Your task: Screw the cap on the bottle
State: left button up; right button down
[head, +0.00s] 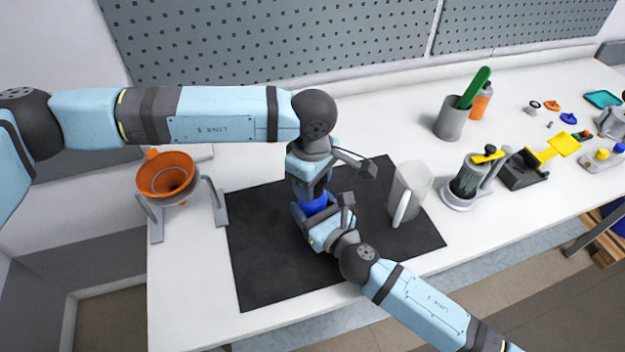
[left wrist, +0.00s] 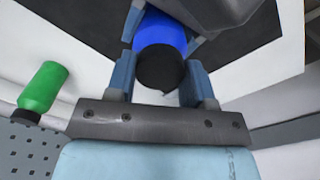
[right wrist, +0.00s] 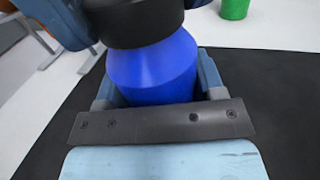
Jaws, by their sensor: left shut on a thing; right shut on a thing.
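The blue bottle (head: 314,206) stands upright on the dark mat. Its blue body also shows in the right wrist view (right wrist: 155,72), and part of it in the left wrist view (left wrist: 160,32). The black cap (right wrist: 133,22) sits at the bottle's top, in line with it, and shows between my left fingers in the left wrist view (left wrist: 160,68). My left gripper (head: 312,190) comes down from above and is shut on the cap. My right gripper (head: 322,212) comes from the front right and is shut around the bottle's body. The bottle's thread is hidden.
The dark mat (head: 262,265) lies under the work. A clear jug (head: 410,190) stands close on the right. An orange funnel (head: 166,176) on a grey stand is at the left. A grey cup (head: 452,120) and small parts are farther right.

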pick_arm(q)
jog(key=m, duration=0.4)
jog(key=o, duration=1.1)
notch_tip(320, 180, up, 12)
jog(key=shift+r, duration=0.1)
pick_arm(e)
jog(key=shift+c, duration=0.8)
grip_release()
